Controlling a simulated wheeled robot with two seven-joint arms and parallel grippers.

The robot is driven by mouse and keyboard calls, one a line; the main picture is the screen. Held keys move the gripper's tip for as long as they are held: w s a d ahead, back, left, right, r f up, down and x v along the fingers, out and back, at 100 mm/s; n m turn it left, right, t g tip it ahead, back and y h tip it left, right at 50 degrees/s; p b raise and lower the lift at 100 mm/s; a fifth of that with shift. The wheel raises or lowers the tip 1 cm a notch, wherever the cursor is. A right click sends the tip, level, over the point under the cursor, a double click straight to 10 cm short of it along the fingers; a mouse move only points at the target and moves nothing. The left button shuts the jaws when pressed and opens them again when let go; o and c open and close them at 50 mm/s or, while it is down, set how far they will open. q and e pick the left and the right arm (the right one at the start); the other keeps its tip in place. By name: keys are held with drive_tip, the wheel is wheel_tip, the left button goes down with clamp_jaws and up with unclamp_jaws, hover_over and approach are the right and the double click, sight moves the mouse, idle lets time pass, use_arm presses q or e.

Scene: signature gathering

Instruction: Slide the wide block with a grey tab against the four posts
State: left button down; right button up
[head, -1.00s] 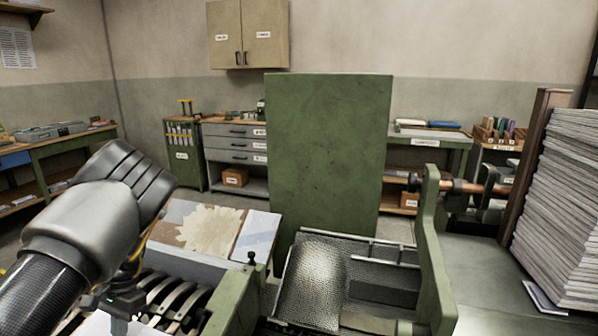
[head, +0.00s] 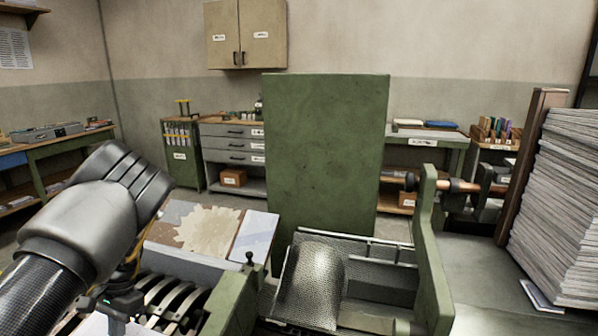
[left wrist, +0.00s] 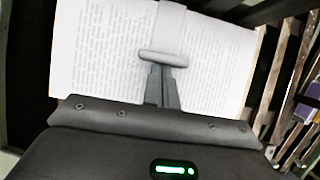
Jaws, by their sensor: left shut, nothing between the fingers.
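The wide block (left wrist: 105,55) fills the upper part of the left wrist view as a pale, printed page face. A light grey strip (left wrist: 172,22) runs down its middle to a short grey crossbar (left wrist: 163,58), which looks like the tab. My left gripper (left wrist: 162,75) is shut with nothing between its fingers, and its tips lie at the crossbar; I cannot tell whether they touch. In the head view my left gripper (head: 122,305) is low at the left, partly hidden by my arm, above a white page edge (head: 95,326). I cannot make out the four posts. My right gripper is not in view.
Dark curved ribs (head: 175,300) and a green frame wall (head: 232,303) stand right of my left gripper. A tall green panel (head: 325,150), a curved metal plate (head: 312,285) and a tall paper stack (head: 560,190) lie farther right.

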use_arm(q)
drive_tip(key=shift+s+d+f, duration=0.15)
drive_tip(key=shift+s+f, duration=0.1)
drive_tip(key=shift+f, duration=0.1)
drive_tip(key=shift+s, duration=0.1)
drive_tip(key=shift+s, duration=0.15)
idle(0.3)
drive_tip(key=shift+w, duration=0.2)
drive_tip(key=shift+w+d+r, duration=0.1)
drive_tip(key=shift+w+r, duration=0.1)
drive_tip(key=shift+w, duration=0.35)
drive_tip(key=shift+w+r, duration=0.1)
drive_tip(key=shift+r, duration=0.05)
